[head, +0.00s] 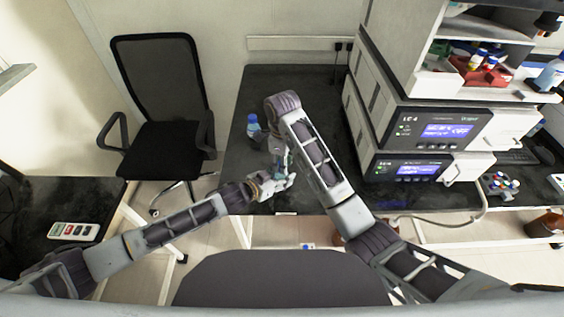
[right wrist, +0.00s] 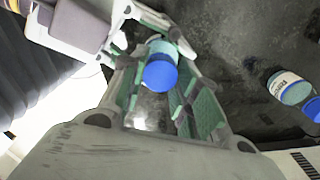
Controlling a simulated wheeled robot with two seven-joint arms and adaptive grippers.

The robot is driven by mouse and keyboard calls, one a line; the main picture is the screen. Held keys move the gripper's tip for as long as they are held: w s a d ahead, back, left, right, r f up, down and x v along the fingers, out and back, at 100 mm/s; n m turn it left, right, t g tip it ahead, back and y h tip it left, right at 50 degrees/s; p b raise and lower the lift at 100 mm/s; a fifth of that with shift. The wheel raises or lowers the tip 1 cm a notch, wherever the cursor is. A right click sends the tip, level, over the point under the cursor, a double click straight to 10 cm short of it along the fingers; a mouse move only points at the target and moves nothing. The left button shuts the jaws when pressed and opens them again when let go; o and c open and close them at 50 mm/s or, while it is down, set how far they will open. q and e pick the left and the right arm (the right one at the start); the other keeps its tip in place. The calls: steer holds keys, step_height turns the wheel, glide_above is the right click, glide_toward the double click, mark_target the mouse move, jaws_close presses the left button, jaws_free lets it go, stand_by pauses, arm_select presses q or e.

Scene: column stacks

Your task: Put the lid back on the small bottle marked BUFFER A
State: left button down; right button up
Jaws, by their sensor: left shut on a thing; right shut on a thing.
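My right gripper (head: 280,160) points down over the bench from above. In the right wrist view its green-padded fingers (right wrist: 160,88) are shut around a blue lid (right wrist: 161,75). A pale blue small bottle (right wrist: 160,47) shows just beyond the lid, in line with it; I cannot tell whether the lid is seated. My left gripper (head: 283,183) comes in from the left, just below the right one, shut on the bottle. Its pale fingers also show at the top of the right wrist view (right wrist: 122,28). The held bottle's marking is not visible.
Another blue-capped bottle (head: 253,125) stands on the dark bench (head: 290,85), left of my grippers; its label (right wrist: 285,85) is unreadable. Instrument stacks (head: 430,130) bound the right side. An office chair (head: 160,110) stands left. The bench behind my grippers is clear.

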steer(key=m, duration=0.6)
stand_by(0.3)
steer(key=o, duration=0.7)
steer(key=shift+c, duration=0.2)
steer(key=shift+c, duration=0.2)
